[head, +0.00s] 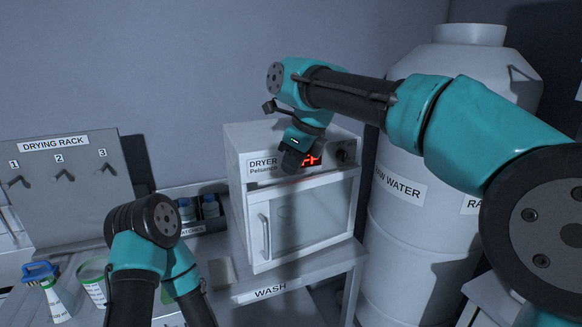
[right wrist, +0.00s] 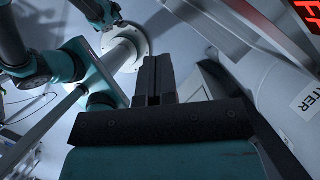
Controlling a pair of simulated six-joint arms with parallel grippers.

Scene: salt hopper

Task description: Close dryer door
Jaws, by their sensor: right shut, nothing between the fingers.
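The dryer (head: 235,160) is a white box with a red lit display on its front panel, standing on the bench in the head view. Its door (head: 310,215) has a window and a vertical handle (head: 265,237) on the left side. The door looks nearly flush with the front; I cannot tell whether a small gap remains. My right gripper (head: 290,163) is in front of the control panel, above the door, and partly covers the display. In the right wrist view its fingers (right wrist: 153,80) are together and empty. My left arm is at lower left; its fingers do not show.
A large white water tank (head: 400,235) stands close to the right of the dryer. A drying rack (head: 65,180) with pegs is at the left. A brush (head: 40,270), a flask and a tub stand at lower left. The bench edge is labelled WASH (head: 270,291).

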